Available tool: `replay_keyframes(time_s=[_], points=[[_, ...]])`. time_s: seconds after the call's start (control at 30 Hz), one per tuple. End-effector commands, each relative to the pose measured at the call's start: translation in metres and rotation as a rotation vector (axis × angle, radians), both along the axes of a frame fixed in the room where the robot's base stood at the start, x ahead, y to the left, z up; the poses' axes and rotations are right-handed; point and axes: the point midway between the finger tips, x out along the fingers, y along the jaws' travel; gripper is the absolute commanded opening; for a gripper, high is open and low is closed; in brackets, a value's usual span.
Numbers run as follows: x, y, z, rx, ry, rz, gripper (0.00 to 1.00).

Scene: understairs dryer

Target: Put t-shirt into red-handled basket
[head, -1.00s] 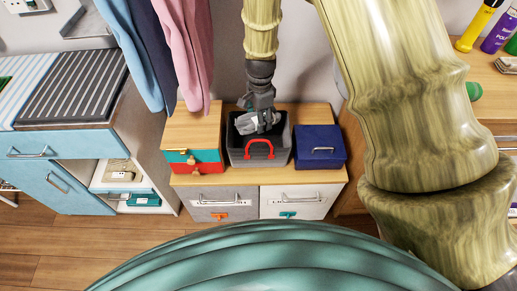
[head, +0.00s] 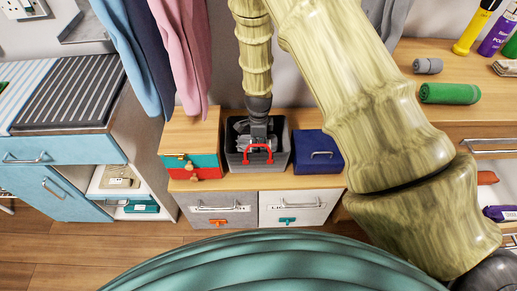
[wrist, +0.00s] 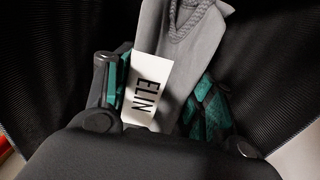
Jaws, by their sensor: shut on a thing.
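The dark grey basket with a red handle (head: 284,160) stands on the wooden cabinet top in the head view. My gripper (head: 258,140) reaches down inside it. In the wrist view my gripper (wrist: 165,95) has its green-padded fingers on both sides of the folded grey t-shirt (wrist: 195,38) and is shut on it. A white tag reading "ELIN" (wrist: 150,92) lies against the t-shirt. Dark ribbed basket walls surround them in that view. The t-shirt is mostly hidden by my gripper in the head view, and I cannot tell whether it touches the basket floor.
A teal and red box (head: 195,160) stands close left of the basket, and a blue box (head: 318,150) close right. Blue and pink clothes (head: 180,45) hang at the upper left. A grey roll (head: 427,66) and green roll (head: 450,93) lie on the right-hand counter.

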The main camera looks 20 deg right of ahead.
Motion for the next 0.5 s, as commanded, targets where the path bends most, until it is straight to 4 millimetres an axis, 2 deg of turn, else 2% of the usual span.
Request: replay_keyframes(time_s=[0.27,0.5], points=[[-0.001,0.0,-0.033,0.001,0.002,0.001,0.28],[0.0,0.0,-0.037,0.0,0.0,0.001,0.28]])
